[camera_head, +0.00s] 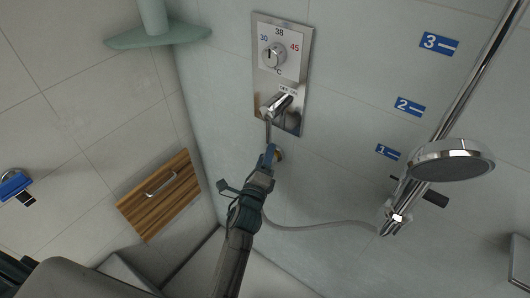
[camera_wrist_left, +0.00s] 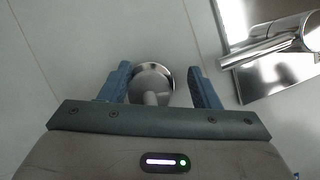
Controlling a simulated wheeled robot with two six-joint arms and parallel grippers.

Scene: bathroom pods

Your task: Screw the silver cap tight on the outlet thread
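A round silver wall fitting (camera_wrist_left: 155,76), with a short pale stub (camera_wrist_left: 150,98) pointing toward the camera, sits between the fingers in the left wrist view. I cannot tell the cap from the outlet thread there. In the head view a small brassy round piece (camera_head: 279,155) shows beside the fingertips, mostly hidden by them. My left gripper (camera_head: 270,151) reaches up to the wall below the mixer panel. Its blue fingers stand apart on both sides of the fitting in the left wrist view (camera_wrist_left: 161,74), with visible gaps. My right gripper is not in view.
The steel mixer panel (camera_head: 295,68) with its lever (camera_head: 277,103) is just above the left gripper. A grey hose (camera_head: 325,222) runs to the shower rail with its head (camera_head: 450,160) at right. A wooden drawer front (camera_head: 160,195) is at left.

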